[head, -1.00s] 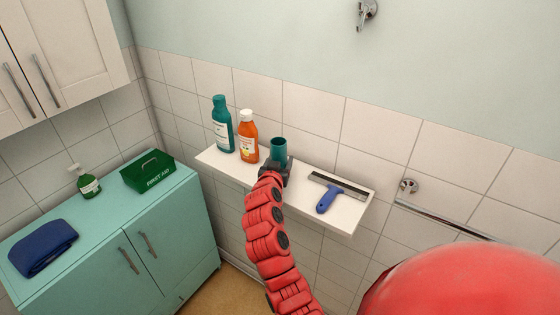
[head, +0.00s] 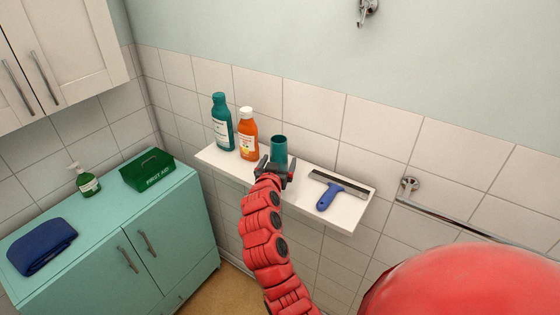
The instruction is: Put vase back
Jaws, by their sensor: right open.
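The vase is a teal, open-topped cup shape (head: 279,148) standing upright on the white wall shelf (head: 215,158), between the orange bottle and the squeegee. My right gripper (head: 275,168) is open at the vase's near side, its jaws spread to the left and right of the vase's lower part. The gripper hides the vase's base, and I cannot tell whether a finger touches it. My left gripper is not in view.
A teal bottle (head: 222,122) and an orange bottle (head: 248,135) stand left of the vase. A blue-handled squeegee (head: 329,197) lies to its right. A towel rail (head: 450,220) is further right. A teal cabinet (head: 95,250) holds a first aid box (head: 147,171), soap bottle and blue towel.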

